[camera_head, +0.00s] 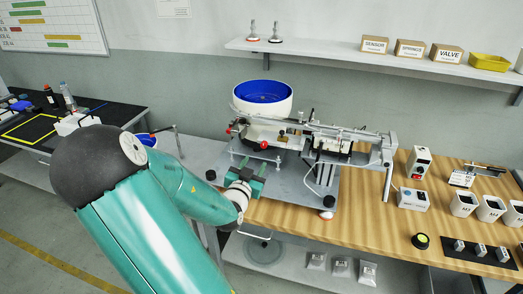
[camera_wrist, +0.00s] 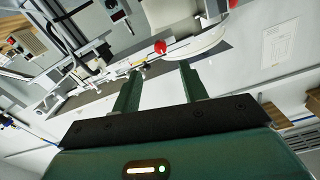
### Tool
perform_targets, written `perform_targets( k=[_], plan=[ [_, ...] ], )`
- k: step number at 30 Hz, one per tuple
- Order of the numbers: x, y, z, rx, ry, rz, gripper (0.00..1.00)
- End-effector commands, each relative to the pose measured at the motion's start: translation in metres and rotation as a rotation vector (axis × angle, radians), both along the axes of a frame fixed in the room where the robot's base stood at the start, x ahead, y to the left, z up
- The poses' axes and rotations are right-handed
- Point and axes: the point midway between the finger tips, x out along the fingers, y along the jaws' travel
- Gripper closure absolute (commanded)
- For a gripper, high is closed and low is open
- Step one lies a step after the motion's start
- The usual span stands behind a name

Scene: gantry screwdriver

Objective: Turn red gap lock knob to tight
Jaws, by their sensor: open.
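A red knob (camera_head: 264,145) sits on the front of the feeder machine, below its white bowl. A second, smaller red knob (camera_head: 229,131) is at the machine's left end. I cannot tell for sure which is the gap lock knob, and no tight mark is readable. My gripper (camera_head: 252,164) is in front of the machine, just below and left of the larger red knob. In the wrist view my gripper (camera_wrist: 161,70) has its two green fingers apart with nothing between them. A red knob (camera_wrist: 160,47) shows a little beyond the fingertips, roughly centred between them, not touched.
The blue-lined white bowl (camera_head: 263,98) rises behind the knobs. A metal rail assembly (camera_head: 345,137) extends right over the grey base plate (camera_head: 285,190). The wooden table (camera_head: 375,225) holds control boxes (camera_head: 413,198) and white bins on its right. A shelf (camera_head: 340,52) hangs above.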

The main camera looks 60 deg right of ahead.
Motion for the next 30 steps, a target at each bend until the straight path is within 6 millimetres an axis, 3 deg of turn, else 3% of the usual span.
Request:
perform_targets(
  k=[6, 12, 17, 25, 30],
  plan=[
    [0.007, -0.044, 0.000, 0.000, 0.002, 0.000, 0.57],
    [0.013, -0.075, 0.000, 0.002, 0.001, 0.001, 0.57],
    [0.015, -0.087, -0.001, 0.002, 0.000, 0.001, 0.57],
    [0.015, -0.088, -0.001, 0.003, -0.001, 0.003, 0.57],
    [0.015, -0.088, -0.001, 0.003, 0.000, 0.003, 0.88]
  ],
)
